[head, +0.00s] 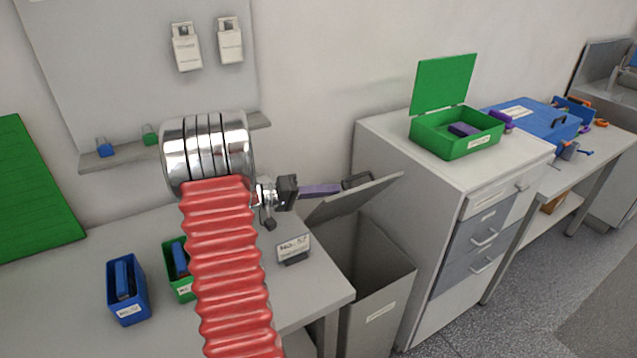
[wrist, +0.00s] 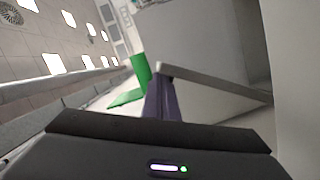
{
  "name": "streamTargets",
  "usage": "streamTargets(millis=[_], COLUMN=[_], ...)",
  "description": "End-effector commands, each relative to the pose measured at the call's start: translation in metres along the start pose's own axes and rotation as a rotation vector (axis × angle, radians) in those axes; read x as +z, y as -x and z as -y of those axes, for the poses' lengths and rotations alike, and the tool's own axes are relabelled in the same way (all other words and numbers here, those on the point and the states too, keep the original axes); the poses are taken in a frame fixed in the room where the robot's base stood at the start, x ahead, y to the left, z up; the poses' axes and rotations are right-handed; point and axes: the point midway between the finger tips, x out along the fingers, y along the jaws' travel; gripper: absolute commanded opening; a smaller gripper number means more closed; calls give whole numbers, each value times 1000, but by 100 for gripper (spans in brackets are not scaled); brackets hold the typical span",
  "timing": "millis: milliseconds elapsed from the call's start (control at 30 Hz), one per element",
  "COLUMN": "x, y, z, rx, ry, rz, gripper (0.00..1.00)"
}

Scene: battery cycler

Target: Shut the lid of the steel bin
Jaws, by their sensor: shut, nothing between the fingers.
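The steel bin (head: 375,325) stands on the floor between the bench and the white cabinet, with a pale label on its front. Its lid (head: 358,196) is open and tilted up above the dark opening. My gripper (head: 338,189) is shut and empty, its purple fingers pointing right beside the raised lid. In the wrist view the purple fingers (wrist: 160,100) lie close against the edge of a grey panel, seemingly the lid (wrist: 210,95). I cannot tell whether they touch it. The far side of the lid is partly hidden.
The bench (head: 80,300) at left bears a blue box (head: 126,290), a green box (head: 176,262) and a number sign (head: 293,249). The cabinet (head: 395,150) stands close right of the bin, with an open green box (head: 455,140) on top. Free floor lies at the lower right.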

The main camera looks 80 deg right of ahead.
Motion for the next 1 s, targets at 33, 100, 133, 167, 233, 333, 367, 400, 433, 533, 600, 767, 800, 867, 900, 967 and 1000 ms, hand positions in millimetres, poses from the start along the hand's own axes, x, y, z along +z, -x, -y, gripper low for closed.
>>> streamTargets(millis=[33,100,133,167,233,333,367,400,433,533,600,767,800,867,900,967,1000], x=[3,5,6,6,6,7,7,7,7,5,1,-16,-22,-31,-32,-31,-31], y=[-3,-5,-6,-6,-7,-8,-8,-8,-8,-8,-7,-4,-3,-2,4,15,23], z=[-1,-2,-2,-2,-3,-3,-3,-3,-3,-4,-4,-6,-7,-9,-9,-9,-9], rx=[2,4,4,5,5,6,7,7,7,7,7,5,5,5,4,4,4], ry=[-1,-2,-2,-3,-3,-3,-3,-3,-3,-3,-4,-5,-6,-6,-3,-3,-3], rz=[4,8,9,9,10,12,13,13,13,13,12,10,9,8,7,8,7], gripper=[0,0,0,0,0,0,0,0,0,0,0,0,0,0,0,0,0])
